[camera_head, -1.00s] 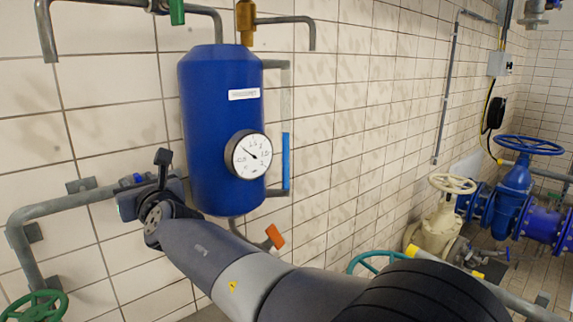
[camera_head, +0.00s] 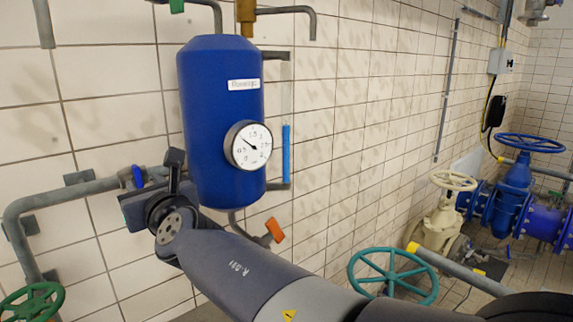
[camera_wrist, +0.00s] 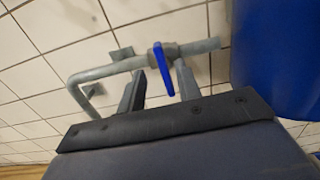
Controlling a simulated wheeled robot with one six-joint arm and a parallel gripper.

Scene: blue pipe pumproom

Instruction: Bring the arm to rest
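My arm reaches from the lower right of the head view toward the tiled wall. My gripper (camera_head: 150,185) is at its end, left of the blue tank (camera_head: 222,120), partly hidden by the wrist. In the wrist view my gripper (camera_wrist: 160,72) has its two dark fingers apart and nothing clamped between them. A blue valve handle (camera_wrist: 163,70) on a grey pipe (camera_wrist: 110,68) shows in the gap between the fingertips. I cannot tell how far beyond them it lies. The handle also shows in the head view (camera_head: 138,177), just beyond the gripper.
The tank carries a round gauge (camera_head: 248,145), close right of my wrist. An orange handle (camera_head: 274,230) is below it. A teal handwheel (camera_head: 392,277) stands near my arm, a green one (camera_head: 34,303) at lower left. Blue and cream valves (camera_head: 440,225) stand at right.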

